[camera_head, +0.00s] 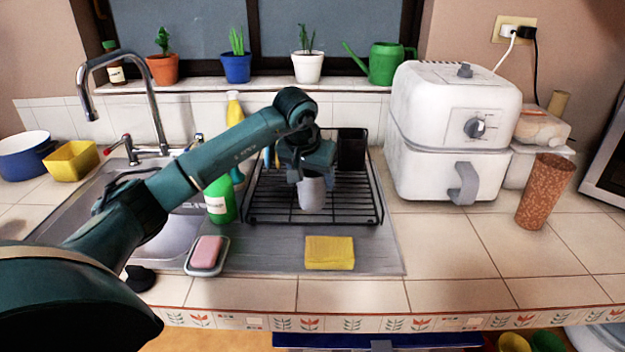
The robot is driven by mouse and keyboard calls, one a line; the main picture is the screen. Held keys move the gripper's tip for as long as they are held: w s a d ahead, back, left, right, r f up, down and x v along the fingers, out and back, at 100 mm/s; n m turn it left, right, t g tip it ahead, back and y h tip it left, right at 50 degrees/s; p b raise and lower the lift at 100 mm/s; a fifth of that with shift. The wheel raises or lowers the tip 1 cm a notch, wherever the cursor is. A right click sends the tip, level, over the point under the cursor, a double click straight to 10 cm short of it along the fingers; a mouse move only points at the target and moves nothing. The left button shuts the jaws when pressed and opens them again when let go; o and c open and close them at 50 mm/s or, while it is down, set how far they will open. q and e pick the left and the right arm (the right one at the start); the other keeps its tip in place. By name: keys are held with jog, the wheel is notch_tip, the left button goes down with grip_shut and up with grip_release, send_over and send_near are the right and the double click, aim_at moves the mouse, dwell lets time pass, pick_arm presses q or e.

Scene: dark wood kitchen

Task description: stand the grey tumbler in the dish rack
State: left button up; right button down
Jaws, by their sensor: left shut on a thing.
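The grey tumbler (311,194) is upright at the black wire dish rack (352,213), right below my left gripper (309,176). My left gripper is shut on the tumbler's upper part, and its fingers are mostly hidden by the wrist. The tumbler is over the middle of the rack; I cannot tell whether its base touches the wires. My left arm comes in from the left and crosses over the sink. My right gripper is not in view.
A black utensil holder (351,149) stands at the rack's back right. A green bottle (219,199) is left of the rack. A white air fryer (452,130) stands to the right.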

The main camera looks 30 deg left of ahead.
pick_arm(q)
jog(key=shift+f, duration=0.6)
jog(key=shift+f, duration=0.1)
jog(key=o, duration=1)
jog(key=shift+c, duration=0.2)
jog(key=v, duration=1.2)
